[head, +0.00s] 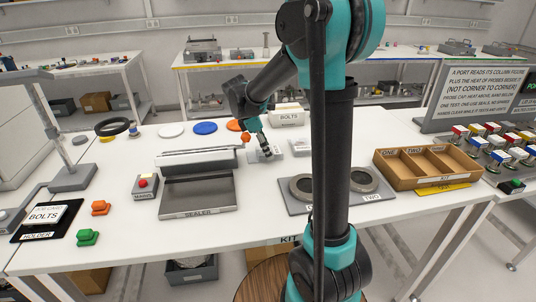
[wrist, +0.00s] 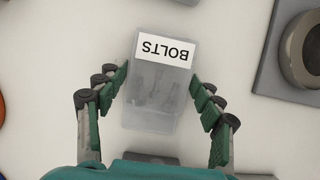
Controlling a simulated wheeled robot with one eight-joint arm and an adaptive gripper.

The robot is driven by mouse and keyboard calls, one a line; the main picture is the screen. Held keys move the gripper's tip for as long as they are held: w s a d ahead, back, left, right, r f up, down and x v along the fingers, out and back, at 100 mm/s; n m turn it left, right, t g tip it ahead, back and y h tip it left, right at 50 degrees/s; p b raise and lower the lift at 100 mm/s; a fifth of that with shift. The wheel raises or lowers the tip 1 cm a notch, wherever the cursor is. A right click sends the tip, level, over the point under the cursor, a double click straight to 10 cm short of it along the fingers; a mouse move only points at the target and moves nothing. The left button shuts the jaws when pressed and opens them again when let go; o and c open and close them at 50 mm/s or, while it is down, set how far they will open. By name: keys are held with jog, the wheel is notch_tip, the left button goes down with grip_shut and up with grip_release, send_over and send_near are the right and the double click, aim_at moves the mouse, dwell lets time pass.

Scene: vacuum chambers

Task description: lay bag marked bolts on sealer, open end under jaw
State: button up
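The clear bag marked BOLTS (wrist: 156,102) lies flat on the white table in the wrist view, with its label at the end farther from my wrist. Dim bolt shapes show inside. My gripper (wrist: 160,80) is open, with one finger on each side of the bag and gaps between. I cannot tell which end of the bag is open.
A plate with two round rings (head: 291,204) sits right of the sealer. A BOLTS bin (head: 288,116) and coloured discs (head: 205,127) stand behind. A red-button box (head: 144,186) is left of the sealer. A brown divided tray (head: 429,184) is at right.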

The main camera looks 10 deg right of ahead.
jog(key=c, duration=0.8)
